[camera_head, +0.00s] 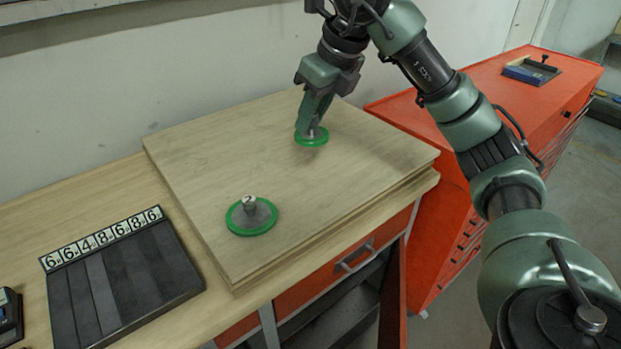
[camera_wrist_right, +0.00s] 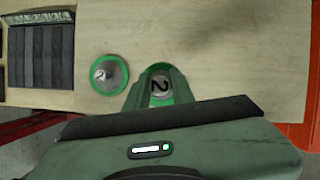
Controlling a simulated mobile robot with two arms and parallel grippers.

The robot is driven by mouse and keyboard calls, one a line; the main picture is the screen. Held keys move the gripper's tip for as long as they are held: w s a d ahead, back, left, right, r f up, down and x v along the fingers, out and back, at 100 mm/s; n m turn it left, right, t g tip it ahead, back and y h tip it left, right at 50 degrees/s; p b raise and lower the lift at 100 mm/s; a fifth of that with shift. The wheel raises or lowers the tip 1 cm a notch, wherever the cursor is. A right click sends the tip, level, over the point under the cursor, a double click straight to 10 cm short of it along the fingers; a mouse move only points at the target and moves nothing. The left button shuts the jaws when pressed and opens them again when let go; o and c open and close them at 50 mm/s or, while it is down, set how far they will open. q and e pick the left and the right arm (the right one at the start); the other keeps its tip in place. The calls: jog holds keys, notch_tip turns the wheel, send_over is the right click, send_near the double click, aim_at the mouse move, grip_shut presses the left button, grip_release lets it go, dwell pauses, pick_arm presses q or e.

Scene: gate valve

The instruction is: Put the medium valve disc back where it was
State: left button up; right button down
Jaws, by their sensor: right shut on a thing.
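My right gripper (camera_head: 315,126) is shut on the grey knob of a green-rimmed disc (camera_head: 311,140) over the back of the wooden board (camera_head: 210,165). I cannot tell whether this disc touches the board. In the right wrist view the held knob (camera_wrist_right: 160,87) bears a "2", with green fingers on both sides. A second green-rimmed disc (camera_head: 251,217), grey in the middle with a knob marked "2", lies on the board's front left part, apart from the gripper; it also shows in the right wrist view (camera_wrist_right: 109,75). The pictures do not make clear which one is the medium valve disc.
A black slatted block (camera_head: 125,280) with a row of number tiles (camera_head: 101,239) lies on the workbench left of the board. An orange cabinet (camera_head: 440,130) stands to the right, with a small tray (camera_head: 530,70) on top. The board's middle is clear.

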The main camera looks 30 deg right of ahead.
notch_tip(320, 180, down, 13)
jog(key=shift+f+p, duration=0.1)
jog(key=shift+p, duration=0.3)
jog(key=shift+f, duration=0.2)
jog(key=c, duration=1.2)
grip_release()
jog(key=shift+r, duration=0.1)
